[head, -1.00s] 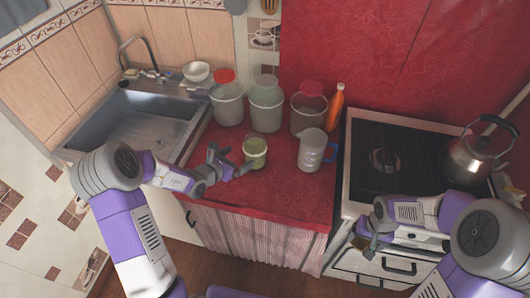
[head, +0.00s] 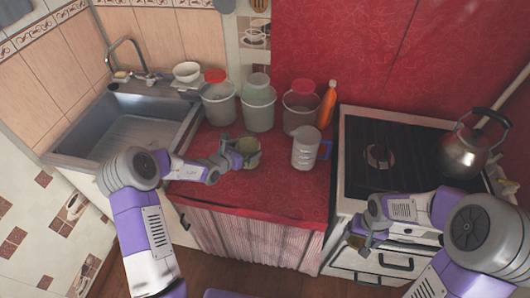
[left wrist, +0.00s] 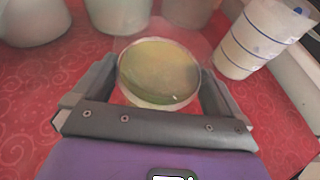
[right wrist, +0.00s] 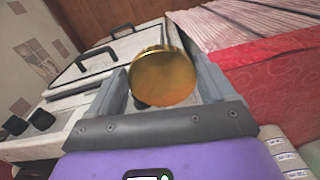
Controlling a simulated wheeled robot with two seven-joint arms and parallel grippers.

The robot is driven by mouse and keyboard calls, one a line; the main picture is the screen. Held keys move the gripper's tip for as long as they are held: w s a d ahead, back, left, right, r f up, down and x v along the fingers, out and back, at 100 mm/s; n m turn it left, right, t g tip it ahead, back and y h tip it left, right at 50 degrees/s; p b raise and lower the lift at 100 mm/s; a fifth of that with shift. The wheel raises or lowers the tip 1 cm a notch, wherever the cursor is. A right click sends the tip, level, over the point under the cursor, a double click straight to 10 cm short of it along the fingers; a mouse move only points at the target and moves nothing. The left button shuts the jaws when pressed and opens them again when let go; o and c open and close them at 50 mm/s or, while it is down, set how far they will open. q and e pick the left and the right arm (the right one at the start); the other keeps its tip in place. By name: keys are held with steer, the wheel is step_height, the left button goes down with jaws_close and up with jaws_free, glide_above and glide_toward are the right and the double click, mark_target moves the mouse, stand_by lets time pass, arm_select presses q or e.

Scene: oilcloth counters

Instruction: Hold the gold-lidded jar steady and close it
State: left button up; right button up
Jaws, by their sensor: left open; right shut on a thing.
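The jar (head: 250,155) stands upright on the red counter, with greenish contents and no lid on it. In the left wrist view the open jar (left wrist: 160,72) sits between the fingers of my left gripper (left wrist: 158,95), which is open around it. In the head view my left gripper (head: 238,156) reaches the jar from the left. My right gripper (right wrist: 165,90) is shut on the gold lid (right wrist: 163,76). In the head view my right gripper (head: 361,241) is in front of the stove, well right of the jar and lower than the counter top.
A measuring jug (head: 305,148) with a blue handle stands just right of the jar. Several buckets (head: 258,108) and an orange bottle (head: 327,105) stand behind. A sink (head: 130,125) is at left, a stove (head: 385,155) with a kettle (head: 474,148) at right. The counter's front is clear.

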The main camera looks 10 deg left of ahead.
arm_select(q)
steer(key=shift+x, duration=1.1)
arm_select(e)
steer(key=shift+f, duration=0.2)
arm_select(q)
steer(key=shift+c, duration=0.5)
steer(key=c, duration=1.2)
steer(key=shift+w+r, duration=0.1)
steer(key=shift+r, duration=0.1)
steer(key=shift+c, duration=0.5)
step_height(320, 180, up, 10)
steer(key=p, duration=0.1)
steer(key=shift+p, duration=0.35)
arm_select(e)
steer(key=shift+r, duration=0.95)
